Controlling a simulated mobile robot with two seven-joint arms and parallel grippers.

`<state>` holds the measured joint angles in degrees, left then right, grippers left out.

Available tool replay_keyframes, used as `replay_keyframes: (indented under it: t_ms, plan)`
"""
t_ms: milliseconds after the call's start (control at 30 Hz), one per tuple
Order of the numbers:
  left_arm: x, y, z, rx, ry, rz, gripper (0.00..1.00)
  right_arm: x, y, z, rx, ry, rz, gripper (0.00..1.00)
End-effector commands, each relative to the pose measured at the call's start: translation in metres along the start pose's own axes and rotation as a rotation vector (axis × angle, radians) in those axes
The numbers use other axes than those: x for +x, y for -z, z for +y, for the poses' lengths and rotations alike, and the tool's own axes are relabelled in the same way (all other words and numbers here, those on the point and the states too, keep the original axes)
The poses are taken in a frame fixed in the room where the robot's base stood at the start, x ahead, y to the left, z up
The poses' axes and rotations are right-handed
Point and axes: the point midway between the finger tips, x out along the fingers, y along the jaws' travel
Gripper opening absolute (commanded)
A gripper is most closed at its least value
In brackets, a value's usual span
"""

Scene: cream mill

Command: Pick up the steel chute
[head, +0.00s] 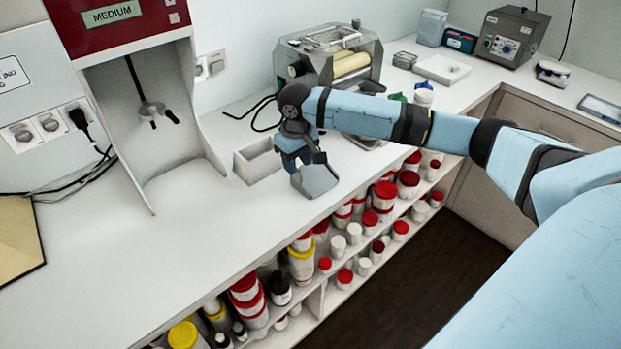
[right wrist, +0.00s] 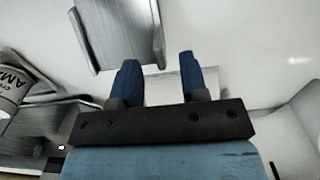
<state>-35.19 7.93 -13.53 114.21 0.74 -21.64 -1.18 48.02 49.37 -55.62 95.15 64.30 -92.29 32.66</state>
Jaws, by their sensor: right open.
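The steel chute (head: 316,181) is a small grey metal piece on the white counter near its front edge. In the right wrist view the steel chute (right wrist: 120,32) shows at the top, a flat channel with raised side rims, partly cut off by the picture edge. My right gripper (head: 293,160) hangs over the counter just behind and left of the chute. In the right wrist view my right gripper (right wrist: 158,62) is open, its two blue fingers apart with nothing held between them. The chute lies beyond the fingertips. My left gripper is not in view.
A white open box (head: 258,162) stands close left of the gripper. A machine with rollers (head: 335,62) stands behind, and a red-topped mixer stand (head: 120,25) at left. Shelves of jars (head: 385,195) lie below the front edge. The counter's left front is clear.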

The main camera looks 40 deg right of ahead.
Motion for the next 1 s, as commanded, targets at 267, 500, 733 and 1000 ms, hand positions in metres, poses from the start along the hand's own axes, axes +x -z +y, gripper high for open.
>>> replay_keyframes:
  t_ms: [267, 500, 733, 1000]
  plan:
    - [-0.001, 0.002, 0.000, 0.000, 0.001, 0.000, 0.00, 0.036, -0.002, 0.001, -0.001, -0.001, 0.000, 0.40]
    - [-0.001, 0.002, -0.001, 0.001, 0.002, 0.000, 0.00, 0.039, -0.002, 0.001, -0.001, -0.001, 0.001, 0.40]
    - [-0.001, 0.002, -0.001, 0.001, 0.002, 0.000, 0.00, 0.039, -0.002, 0.001, -0.001, -0.001, 0.001, 0.00]
    - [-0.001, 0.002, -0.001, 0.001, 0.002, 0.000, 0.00, 0.038, -0.002, 0.001, -0.001, -0.001, 0.001, 0.00]
